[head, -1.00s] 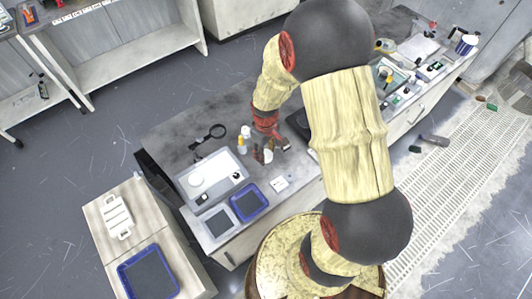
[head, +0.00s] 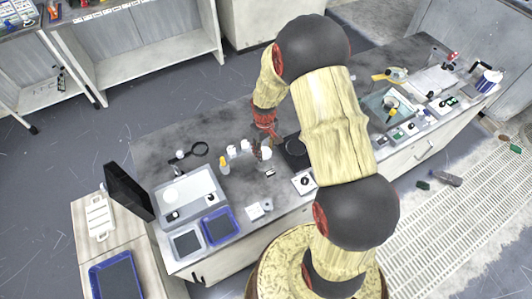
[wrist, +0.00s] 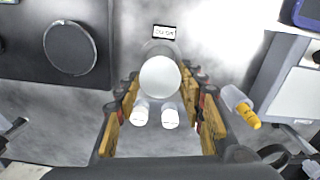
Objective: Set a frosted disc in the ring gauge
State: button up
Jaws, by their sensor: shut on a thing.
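A pale frosted disc (wrist: 160,77) is between the fingertips of my gripper (wrist: 160,84) in the wrist view, its round face toward the camera. In the head view the disc (head: 265,154) shows as a pale round spot at my gripper (head: 260,147), above the grey bench. The fingers are shut on it. A white block with a dark round ring on top (head: 304,182) sits near the bench's front edge and may be the ring gauge; I cannot tell for certain.
Two white-capped bottles (wrist: 155,115) stand close to the gripper, with a yellow-tipped bottle (wrist: 240,106) to the right. A dark plate with a round disc (wrist: 70,47) lies left in the wrist view. A pale tray (head: 188,197) and blue tray (head: 220,226) stand at bench left.

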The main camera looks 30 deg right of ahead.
jog(key=shift+a+f, duration=0.1)
jog(key=shift+f, duration=0.05)
jog(key=shift+f+b, duration=1.4)
jog(key=shift+f, duration=0.4)
jog(key=shift+f+b, duration=0.7)
jog(key=shift+f, duration=0.75)
dwell(0.9)
jog(key=o, duration=1.2)
jog(key=shift+o, duration=0.5)
notch_tip(320, 180, up, 12)
dwell(0.3)
